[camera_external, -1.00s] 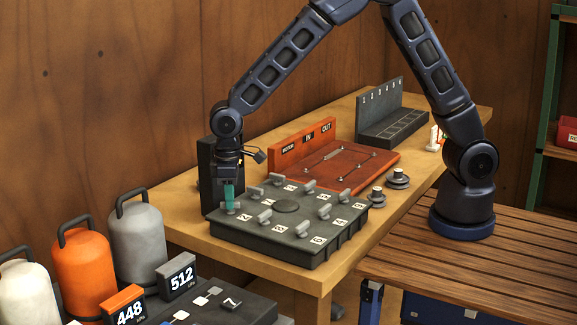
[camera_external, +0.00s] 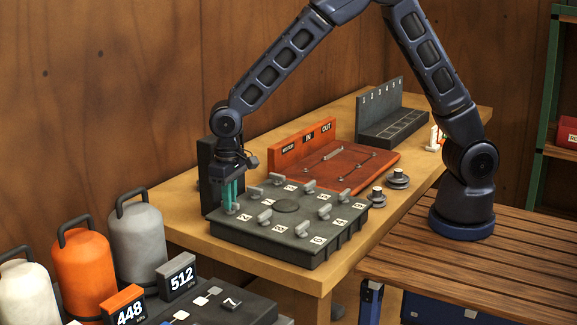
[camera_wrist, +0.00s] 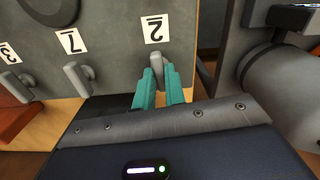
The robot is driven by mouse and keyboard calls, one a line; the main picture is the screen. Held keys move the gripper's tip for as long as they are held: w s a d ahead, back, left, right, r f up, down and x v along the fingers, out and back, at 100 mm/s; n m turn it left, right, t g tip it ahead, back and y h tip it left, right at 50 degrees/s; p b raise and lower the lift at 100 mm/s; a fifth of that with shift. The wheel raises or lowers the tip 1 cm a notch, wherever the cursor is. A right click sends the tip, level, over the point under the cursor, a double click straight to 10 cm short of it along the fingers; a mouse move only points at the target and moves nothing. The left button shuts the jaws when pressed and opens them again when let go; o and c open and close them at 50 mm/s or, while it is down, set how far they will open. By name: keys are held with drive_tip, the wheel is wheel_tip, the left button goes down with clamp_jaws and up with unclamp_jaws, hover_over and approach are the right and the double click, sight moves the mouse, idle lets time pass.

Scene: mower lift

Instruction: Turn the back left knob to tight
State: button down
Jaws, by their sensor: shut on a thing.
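A dark grey panel (camera_external: 262,236) with several grey knobs and white number labels lies on the wooden table. My gripper (camera_external: 231,204) points down at the panel's far left corner. In the wrist view its teal fingers (camera_wrist: 159,82) are shut on the corner knob (camera_wrist: 157,64), one finger on each side, beside the label 2 (camera_wrist: 155,28). The fingers hide part of this knob.
An orange-red board (camera_external: 345,166) and a grey numbered rack (camera_external: 397,130) stand behind the panel. Two small round knobs (camera_external: 398,179) lie right of it. Gas cylinders (camera_external: 137,240) stand at the left, with a scale reading 512 (camera_external: 180,277).

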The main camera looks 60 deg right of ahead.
drive_tip(key=c, duration=1.5)
unclamp_jaws()
drive_tip(key=shift+o, duration=0.2)
wheel_tip(320, 180, up, 11)
drive_tip(key=shift+d, duration=0.1)
drive_tip(key=s+d+r+t, duration=0.1)
drive_tip(key=s+d+r, duration=0.1)
drive_tip(key=d+r, duration=0.45)
drive_tip(key=s+d+r, duration=0.2)
drive_tip(key=d+r, duration=0.1)
drive_tip(key=d, duration=0.6)
drive_tip(key=s+d+r+t, duration=0.1)
drive_tip(key=s+d+r, duration=0.25)
drive_tip(key=d, duration=0.45)
drive_tip(key=s+d+r+m+t, duration=0.1)
drive_tip(key=s+d+t, duration=0.1)
drive_tip(key=s+d, duration=1.5)
drive_tip(key=shift+s+d+r+t, duration=0.25)
drive_tip(key=shift+s+d+t, duration=0.05)
drive_tip(key=shift+s, duration=0.65)
